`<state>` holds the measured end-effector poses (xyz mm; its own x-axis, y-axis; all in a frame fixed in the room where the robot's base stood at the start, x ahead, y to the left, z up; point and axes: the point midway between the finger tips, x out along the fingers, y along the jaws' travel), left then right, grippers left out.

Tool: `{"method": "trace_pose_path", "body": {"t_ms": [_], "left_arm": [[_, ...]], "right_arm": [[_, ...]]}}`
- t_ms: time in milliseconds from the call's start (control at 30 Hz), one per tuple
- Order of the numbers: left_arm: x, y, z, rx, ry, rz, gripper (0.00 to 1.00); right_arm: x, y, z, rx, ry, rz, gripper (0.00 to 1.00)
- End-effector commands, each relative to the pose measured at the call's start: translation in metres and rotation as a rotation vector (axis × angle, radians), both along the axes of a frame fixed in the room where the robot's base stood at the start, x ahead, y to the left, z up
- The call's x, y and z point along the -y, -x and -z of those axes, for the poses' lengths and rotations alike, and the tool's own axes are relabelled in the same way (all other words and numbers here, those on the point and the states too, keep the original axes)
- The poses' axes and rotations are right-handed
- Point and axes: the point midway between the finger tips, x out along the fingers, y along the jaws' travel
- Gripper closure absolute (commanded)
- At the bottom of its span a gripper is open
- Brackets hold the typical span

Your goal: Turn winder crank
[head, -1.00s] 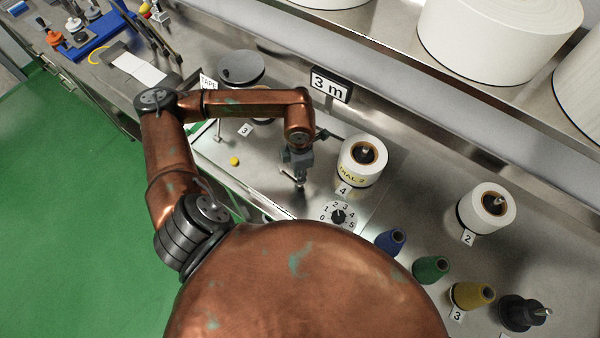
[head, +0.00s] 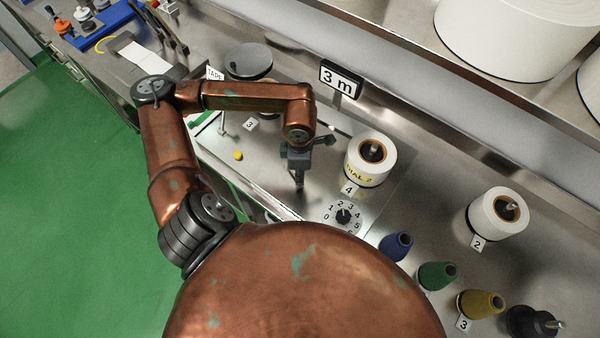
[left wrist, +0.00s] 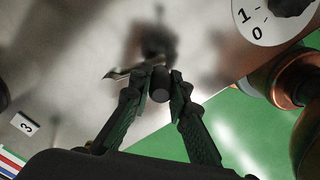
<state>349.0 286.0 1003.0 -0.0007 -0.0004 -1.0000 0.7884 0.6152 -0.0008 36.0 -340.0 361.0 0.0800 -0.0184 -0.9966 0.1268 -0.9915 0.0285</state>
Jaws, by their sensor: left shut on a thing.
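My left gripper (head: 299,184) is over the steel bench plate, left of the numbered dial (head: 343,216). In the left wrist view its fingers (left wrist: 154,80) are shut around a dark cylindrical knob, the winder crank's handle (left wrist: 160,88). A short metal piece shows beside the left fingertip; how it joins the crank is unclear. In the head view the crank is mostly hidden behind the gripper. A small display (head: 340,79) behind reads "3 m". My right gripper is not in view.
A white roll marked "DIAL 2" (head: 369,160) stands right of the gripper, with another white roll (head: 496,215) farther right. Blue (head: 396,246), green and yellow cones stand at the front right. A small yellow button (head: 238,155) is on the left.

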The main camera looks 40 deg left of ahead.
Motion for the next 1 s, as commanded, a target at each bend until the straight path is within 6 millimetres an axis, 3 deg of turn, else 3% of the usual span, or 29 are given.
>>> {"method": "trace_pose_path", "body": {"t_ms": [267, 633, 767, 1000], "left_arm": [[0.000, 0.000, 0.000, 0.001, -0.001, -0.001, 0.66], [0.000, -0.001, -0.006, 0.001, -0.001, -0.001, 0.66], [-0.001, -0.001, -0.024, 0.004, 0.000, -0.002, 0.66], [-0.001, -0.002, -0.075, 0.006, -0.001, 0.000, 0.66]], "right_arm": [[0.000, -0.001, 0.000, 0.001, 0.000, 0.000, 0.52], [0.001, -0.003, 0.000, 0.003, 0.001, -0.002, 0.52], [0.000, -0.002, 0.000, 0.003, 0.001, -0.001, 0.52], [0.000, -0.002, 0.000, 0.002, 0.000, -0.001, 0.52]]}}
